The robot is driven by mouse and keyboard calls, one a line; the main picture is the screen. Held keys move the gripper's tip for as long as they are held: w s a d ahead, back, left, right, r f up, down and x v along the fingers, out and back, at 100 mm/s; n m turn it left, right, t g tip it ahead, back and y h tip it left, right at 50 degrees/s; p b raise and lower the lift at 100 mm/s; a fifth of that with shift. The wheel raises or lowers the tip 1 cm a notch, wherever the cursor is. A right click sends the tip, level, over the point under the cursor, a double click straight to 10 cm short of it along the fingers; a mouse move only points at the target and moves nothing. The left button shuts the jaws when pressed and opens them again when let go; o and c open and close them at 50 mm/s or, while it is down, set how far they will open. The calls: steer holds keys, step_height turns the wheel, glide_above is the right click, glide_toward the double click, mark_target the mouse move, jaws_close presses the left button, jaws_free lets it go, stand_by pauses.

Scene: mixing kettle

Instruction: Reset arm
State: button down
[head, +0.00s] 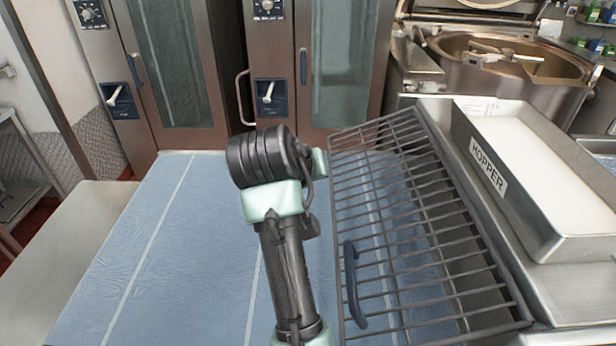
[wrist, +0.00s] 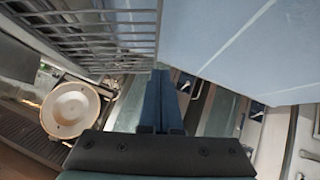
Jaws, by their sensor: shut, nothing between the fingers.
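My gripper (wrist: 160,76) shows in the wrist view as two dark blue fingers pressed together, with nothing between them. In the head view my arm rises from the bottom middle, and its dark wrist stands in front of the blue-topped table; the fingers are hidden behind it there. The blue tabletop (head: 165,235) lies below and around the arm, and shows at the upper right of the wrist view (wrist: 250,45). The wire rack (head: 395,205) is tilted just right of the arm; it also shows at the upper left of the wrist view (wrist: 85,32).
Right of the rack sits a metal tray labelled HOPPER (head: 545,180) with white contents. A large round kettle (head: 515,60) stands open at the back right. Tall glass-door cabinets (head: 175,65) line the back. The left part of the blue tabletop is clear.

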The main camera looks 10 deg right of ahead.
steer(key=s+a+r+t+y, duration=0.1)
steer(key=a+r+t, duration=0.3)
steer(key=r, duration=0.6)
steer(key=s+a+r+t+y, duration=0.1)
steer(key=s+a+r+t, duration=0.15)
steer(key=r+t, duration=0.45)
steer(key=s+a+r+t+y, duration=0.1)
steer(key=s+r+t, duration=0.3)
steer(key=s+r, duration=0.4)
steer(key=s+a+r+t+y, duration=0.1)
steer(key=s+r+t, duration=0.3)
steer(key=s+r, duration=0.5)
step_height(320, 180, up, 4)
steer(key=shift+s+a+n+y, duration=0.3)
steer(key=shift+a+n, duration=0.1)
steer(key=shift+a, duration=0.35)
